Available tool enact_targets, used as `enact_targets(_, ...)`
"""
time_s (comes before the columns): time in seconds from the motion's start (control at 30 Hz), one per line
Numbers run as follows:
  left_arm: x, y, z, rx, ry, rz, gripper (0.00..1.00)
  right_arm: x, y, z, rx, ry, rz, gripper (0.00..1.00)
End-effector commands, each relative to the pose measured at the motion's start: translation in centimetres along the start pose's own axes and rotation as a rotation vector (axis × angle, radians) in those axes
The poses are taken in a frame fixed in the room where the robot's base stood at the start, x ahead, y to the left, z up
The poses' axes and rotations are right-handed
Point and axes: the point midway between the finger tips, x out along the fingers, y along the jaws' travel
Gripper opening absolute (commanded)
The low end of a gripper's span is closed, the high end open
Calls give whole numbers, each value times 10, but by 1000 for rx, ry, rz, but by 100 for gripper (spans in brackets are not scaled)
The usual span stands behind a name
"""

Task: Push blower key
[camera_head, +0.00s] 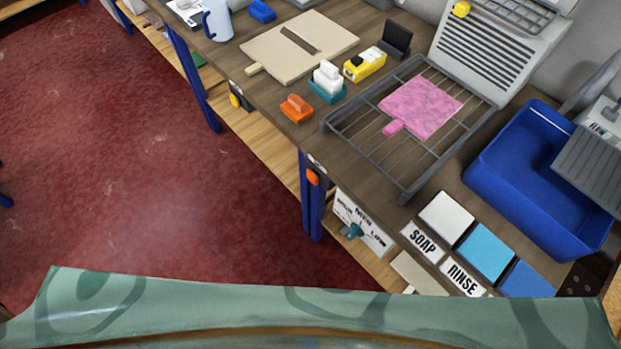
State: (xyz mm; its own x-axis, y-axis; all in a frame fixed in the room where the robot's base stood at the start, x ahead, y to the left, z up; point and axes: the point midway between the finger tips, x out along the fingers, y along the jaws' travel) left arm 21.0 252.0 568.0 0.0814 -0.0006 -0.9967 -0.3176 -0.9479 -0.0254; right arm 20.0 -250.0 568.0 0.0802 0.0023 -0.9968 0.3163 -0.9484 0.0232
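A pale grey louvred unit (497,62) stands at the back right, behind the drying rack, and looks like the blower. A small yellow key (461,9) sits at its upper left corner, near the top edge of the picture. I cannot read a label on it or tell whether it is pressed. A pink cloth (424,106) with a pink tab lies on the dark wire rack (372,158) in front of the unit. Neither of my grippers is in view.
A blue basin (490,150) stands right of the rack. White, light blue and blue pads lie by SOAP (422,241) and RINSE (464,277) labels. Orange (296,108), white-and-teal (328,82) and yellow (365,65) items stand left of the rack, near a beige board (285,62).

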Motion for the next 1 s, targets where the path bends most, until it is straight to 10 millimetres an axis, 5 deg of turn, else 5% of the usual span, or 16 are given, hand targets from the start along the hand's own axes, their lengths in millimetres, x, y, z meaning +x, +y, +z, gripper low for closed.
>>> enact_targets(0.1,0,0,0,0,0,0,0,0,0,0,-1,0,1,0)
enact_targets(1.0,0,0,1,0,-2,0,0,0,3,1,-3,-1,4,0)
